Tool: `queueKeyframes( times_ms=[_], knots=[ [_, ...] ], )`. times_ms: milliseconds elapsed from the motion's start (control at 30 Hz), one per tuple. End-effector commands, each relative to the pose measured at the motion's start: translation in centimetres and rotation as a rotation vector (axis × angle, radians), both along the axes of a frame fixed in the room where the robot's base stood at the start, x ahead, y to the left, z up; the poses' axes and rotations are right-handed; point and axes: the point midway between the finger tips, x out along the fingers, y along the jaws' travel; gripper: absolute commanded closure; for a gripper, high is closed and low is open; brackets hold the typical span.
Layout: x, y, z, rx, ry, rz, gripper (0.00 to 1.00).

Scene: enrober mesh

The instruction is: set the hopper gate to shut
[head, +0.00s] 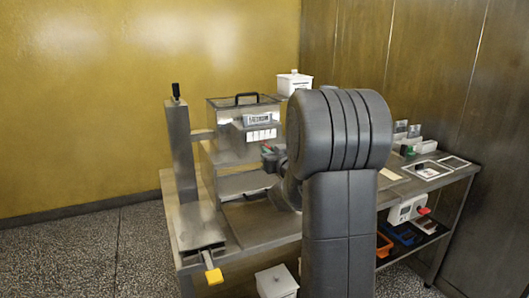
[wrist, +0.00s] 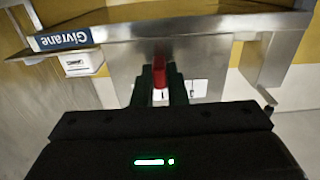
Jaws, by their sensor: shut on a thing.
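My gripper (wrist: 160,86) is shut on a red handle (wrist: 160,74), which shows between its two dark fingers in the wrist view. A white plate with dark marks (wrist: 192,88) lies just behind the handle, partly covered by the fingers. In the head view, my gripper (head: 270,156) is at the front of the grey boxy machine (head: 226,121), below a small display panel and a white marked plate (head: 261,134). A bit of red shows there at the fingers. My arm hides much of the machine's right side. The gate's setting cannot be read.
A white lidded canister (head: 294,83) stands behind the machine. A grey post (head: 181,160) with a black top stands at left, and a yellow-ended handle (head: 214,276) juts out at the front. Cards and trays lie on the right of the bench. A blue Givrane sign (wrist: 62,39) shows in the wrist view.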

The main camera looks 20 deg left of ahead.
Motion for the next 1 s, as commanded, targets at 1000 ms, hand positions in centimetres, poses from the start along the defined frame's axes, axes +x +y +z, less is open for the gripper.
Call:
queueKeyframes(
  times_ms=[1000],
  knots=[
    [1.3, -2.2, 0.1, 0.001, 0.0, -0.001, 0.65]
  ],
)
